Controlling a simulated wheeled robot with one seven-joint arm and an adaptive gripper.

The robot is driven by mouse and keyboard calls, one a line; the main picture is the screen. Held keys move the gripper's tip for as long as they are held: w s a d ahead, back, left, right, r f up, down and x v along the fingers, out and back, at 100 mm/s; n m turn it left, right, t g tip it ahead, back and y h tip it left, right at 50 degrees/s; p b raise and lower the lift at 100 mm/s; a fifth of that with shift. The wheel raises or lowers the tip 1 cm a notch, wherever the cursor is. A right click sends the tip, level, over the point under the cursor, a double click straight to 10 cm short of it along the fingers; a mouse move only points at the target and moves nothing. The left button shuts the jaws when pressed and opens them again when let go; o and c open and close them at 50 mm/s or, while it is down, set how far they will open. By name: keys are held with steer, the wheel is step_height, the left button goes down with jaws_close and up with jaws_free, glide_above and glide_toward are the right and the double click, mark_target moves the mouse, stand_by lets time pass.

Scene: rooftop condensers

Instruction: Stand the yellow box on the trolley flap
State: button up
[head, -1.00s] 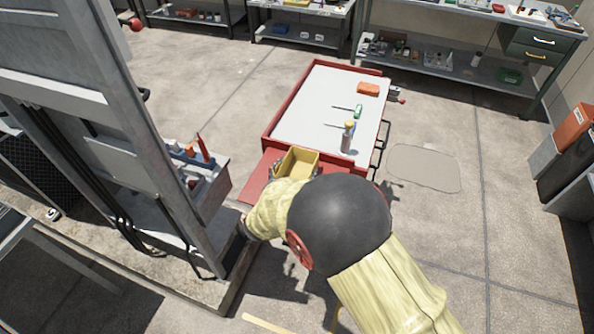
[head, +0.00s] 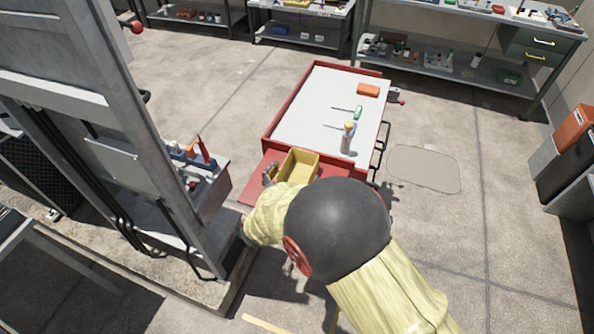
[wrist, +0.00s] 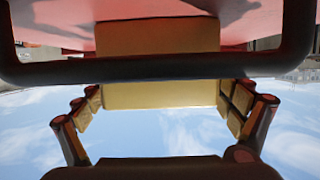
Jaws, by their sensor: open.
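The yellow box (head: 301,169), open at the top, stands upright on the red trolley flap (head: 251,189) at the near end of the trolley. The box also shows in the wrist view (wrist: 160,95), against the red flap surface (wrist: 255,30). My gripper (wrist: 162,108) is open, with a finger on each side of the box and a visible gap at both sides. In the head view, one finger of my gripper (head: 269,174) shows left of the box. My arm hides the near end of the box and the other finger.
The trolley's pale top (head: 318,105) carries an orange block (head: 368,90), a green-handled tool (head: 358,112) and a yellow-capped bottle (head: 348,138). A tall grey cabinet frame (head: 90,110) with a tool bin (head: 205,180) stands close on the left.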

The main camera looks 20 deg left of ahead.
steer(key=p+v, duration=0.2)
steer(key=v, duration=0.8)
steer(key=shift+s+r, duration=0.15)
steer(key=shift+s, duration=0.1)
steer(key=w+d+r+g+y, duration=0.1)
steer(key=w+r+g+y, duration=0.15)
steer(key=w+r, duration=0.5)
steer(key=s+d+r+n+g+y, duration=0.15)
steer(key=d+r+y, duration=0.25)
steer(key=d+r, duration=0.6)
steer(key=s+d+r+g+h, duration=0.2)
steer(key=s+d, duration=1)
steer(key=d, duration=0.1)
steer(key=s+d+r+g+h, duration=0.2)
steer(key=s+d+g+h, duration=0.1)
steer(key=s+d, duration=0.9)
steer(key=shift+s+d, duration=0.35)
steer(key=shift+d, duration=0.55)
steer(key=shift+m, duration=0.25)
